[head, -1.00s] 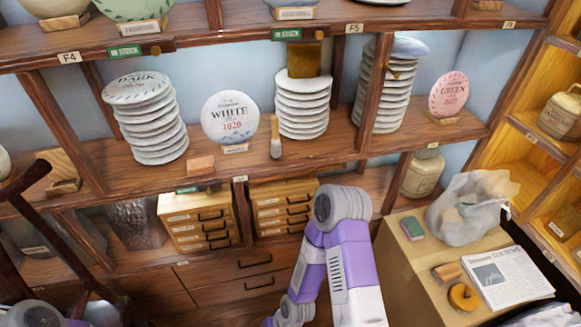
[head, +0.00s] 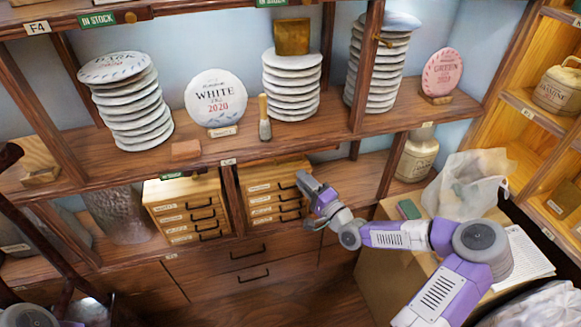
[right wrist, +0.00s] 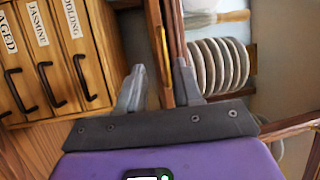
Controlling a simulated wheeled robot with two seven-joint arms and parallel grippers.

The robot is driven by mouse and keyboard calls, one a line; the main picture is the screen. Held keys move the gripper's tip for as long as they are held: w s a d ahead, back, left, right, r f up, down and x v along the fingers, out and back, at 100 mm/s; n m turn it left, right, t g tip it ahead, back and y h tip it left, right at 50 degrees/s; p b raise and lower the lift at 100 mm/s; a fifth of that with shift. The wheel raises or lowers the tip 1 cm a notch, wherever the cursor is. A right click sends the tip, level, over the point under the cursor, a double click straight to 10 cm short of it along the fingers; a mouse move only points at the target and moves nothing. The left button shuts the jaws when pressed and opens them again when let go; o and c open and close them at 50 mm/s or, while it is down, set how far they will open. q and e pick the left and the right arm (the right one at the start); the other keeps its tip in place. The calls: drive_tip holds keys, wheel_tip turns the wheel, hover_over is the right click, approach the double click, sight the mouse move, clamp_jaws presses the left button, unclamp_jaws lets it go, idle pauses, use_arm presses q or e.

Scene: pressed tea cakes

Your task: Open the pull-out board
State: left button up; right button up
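My right gripper (head: 316,198) is raised beside the right small drawer cabinet (head: 276,190), just under the front edge of the plate shelf. In the right wrist view the gripper (right wrist: 160,72) is open, with a finger on each side of a thin wooden board edge (right wrist: 154,20). This edge runs between the small drawers and the stacked tea cakes. It looks like the pull-out board, but I cannot tell it surely from the shelf edge. I cannot tell whether the fingers touch it. My left gripper is outside the views.
Tea cake stacks (head: 291,88) and a brush (head: 264,118) stand on the shelf above. Another drawer cabinet (head: 186,208) stands to the left, with larger wooden drawers (head: 230,270) below. A box (head: 375,272) with a plastic bag (head: 468,185) stands at the right.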

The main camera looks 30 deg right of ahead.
sight(290, 164)
drive_tip(key=x, duration=0.2)
drive_tip(key=b+x, duration=0.1)
drive_tip(key=x, duration=0.2)
drive_tip(key=b+x, duration=0.1)
drive_tip(key=x, duration=0.1)
drive_tip(key=shift+w+d+r, duration=0.2)
drive_tip(key=shift+d+r, duration=0.05)
drive_tip(key=shift+r, duration=0.15)
drive_tip(key=shift+r, duration=0.1)
clamp_jaws()
